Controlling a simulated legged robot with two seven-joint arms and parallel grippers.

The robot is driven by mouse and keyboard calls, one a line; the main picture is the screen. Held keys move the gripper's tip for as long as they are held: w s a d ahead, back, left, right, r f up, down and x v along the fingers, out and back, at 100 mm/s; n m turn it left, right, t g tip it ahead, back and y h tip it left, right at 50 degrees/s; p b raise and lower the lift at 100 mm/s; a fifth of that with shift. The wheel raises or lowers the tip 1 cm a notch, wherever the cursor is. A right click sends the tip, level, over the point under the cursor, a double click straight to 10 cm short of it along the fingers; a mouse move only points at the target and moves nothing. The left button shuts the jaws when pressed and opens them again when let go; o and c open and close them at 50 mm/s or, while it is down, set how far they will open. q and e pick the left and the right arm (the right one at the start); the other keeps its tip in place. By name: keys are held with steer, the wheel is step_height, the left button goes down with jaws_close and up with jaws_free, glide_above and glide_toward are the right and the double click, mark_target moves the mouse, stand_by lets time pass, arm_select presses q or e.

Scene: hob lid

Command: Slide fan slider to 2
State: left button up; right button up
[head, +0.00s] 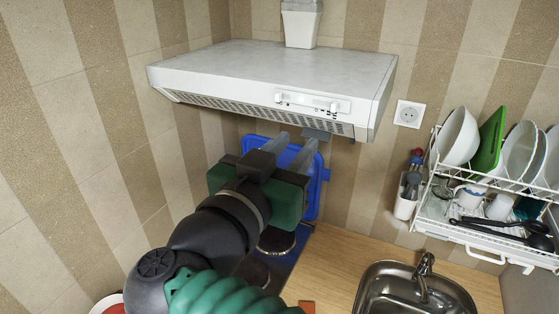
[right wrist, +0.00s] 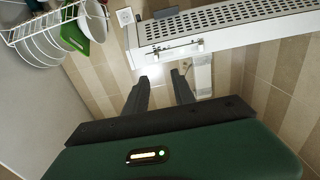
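The white range hood (head: 270,72) is fixed on the wall. Its front edge carries a pale control panel (head: 312,103) with a small knob at the left (head: 278,98) and another at the right (head: 334,107). I cannot tell which is the fan slider, nor read its setting. The hood's panel also shows in the right wrist view (right wrist: 172,48). My right gripper (head: 291,143) is below the hood's front edge, with its fingers apart and nothing between them. In the right wrist view its fingertips (right wrist: 160,77) point toward the panel and appear apart from it. My left gripper is out of view.
A blue panel (head: 319,180) stands upright behind the gripper, above the hob. A dish rack (head: 440,215) with plates is at the right, a utensil holder (head: 405,200) beside it. A sink (head: 375,290) is in the counter. A socket (head: 409,114) is right of the hood.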

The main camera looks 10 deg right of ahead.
steer(key=v, duration=0.4)
steer(key=shift+s, duration=0.25)
steer(key=shift+p, duration=0.3)
